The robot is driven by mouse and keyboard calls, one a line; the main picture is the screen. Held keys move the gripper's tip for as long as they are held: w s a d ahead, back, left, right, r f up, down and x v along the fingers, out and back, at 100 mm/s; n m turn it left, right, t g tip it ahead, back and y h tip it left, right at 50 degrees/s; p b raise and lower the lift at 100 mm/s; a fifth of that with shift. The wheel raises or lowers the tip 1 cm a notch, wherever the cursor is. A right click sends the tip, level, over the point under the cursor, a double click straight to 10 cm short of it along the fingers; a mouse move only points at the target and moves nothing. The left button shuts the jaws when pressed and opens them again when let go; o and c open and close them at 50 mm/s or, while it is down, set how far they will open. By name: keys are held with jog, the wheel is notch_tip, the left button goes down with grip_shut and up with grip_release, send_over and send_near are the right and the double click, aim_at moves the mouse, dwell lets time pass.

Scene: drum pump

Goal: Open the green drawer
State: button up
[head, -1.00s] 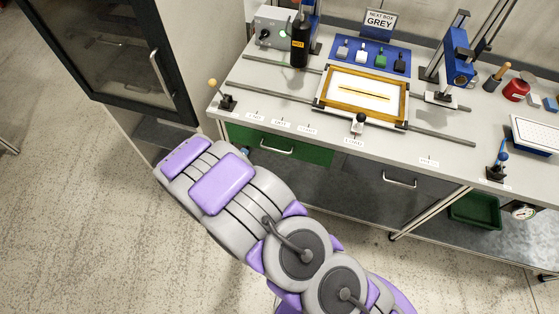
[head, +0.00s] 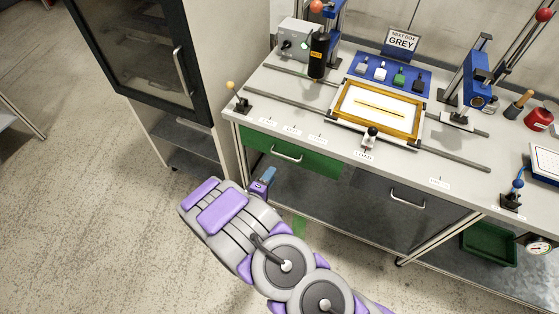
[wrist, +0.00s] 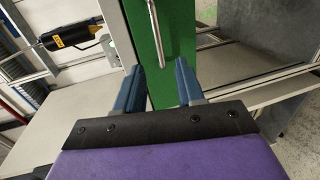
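The green drawer (head: 292,152) is closed under the left part of the workbench top, with a silver bar handle (head: 287,154) on its front. In the wrist view the green front (wrist: 178,75) runs up the picture and the handle (wrist: 158,30) is ahead of the fingertips. My gripper (wrist: 160,76) has two blue fingers set apart with nothing between them; it is open, short of the handle and not touching it. In the head view my gripper (head: 266,180) shows partly beyond my arm, below and left of the handle.
A grey drawer (head: 393,199) with its own handle is to the right. The bench top carries a framed screen (head: 378,107), a black bottle (head: 318,55) and a yellow-knobbed lever (head: 236,96). A dark glass-door cabinet (head: 145,50) stands left; the floor in front is clear.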

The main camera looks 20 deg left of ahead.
jog(key=d+b+x, duration=0.1)
jog(key=b+x, duration=0.1)
jog(key=x, duration=0.8)
jog(key=shift+w, duration=0.3)
jog(key=shift+a+f, duration=0.15)
jog(key=shift+a, duration=0.65)
jog(key=c, duration=0.6)
jog(key=shift+d, duration=0.1)
grip_shut()
jog(key=shift+d, duration=0.4)
